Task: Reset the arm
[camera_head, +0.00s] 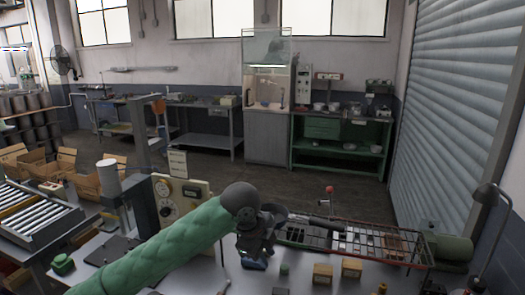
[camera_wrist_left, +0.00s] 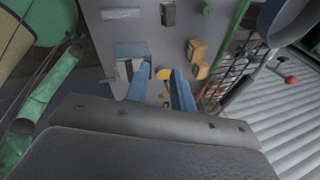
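My left arm, in a green quilted sleeve, reaches in from the lower left of the head view. Its dark gripper (camera_head: 255,263) points down over the grey worktable (camera_head: 205,268). In the left wrist view its two blue fingers (camera_wrist_left: 162,85) stand apart with nothing held between them. A dark, pan-like round item (camera_head: 274,212) with a long handle shows just behind the gripper. A curved blue-grey rim (camera_wrist_left: 290,20), possibly the same item, shows at the upper right of the wrist view. My right gripper is in neither view.
Two small tan blocks (camera_head: 322,272) (camera_head: 351,268) sit right of the gripper. A control panel (camera_head: 181,199) stands behind my arm. A lamp (camera_head: 488,194) rises at the right edge.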

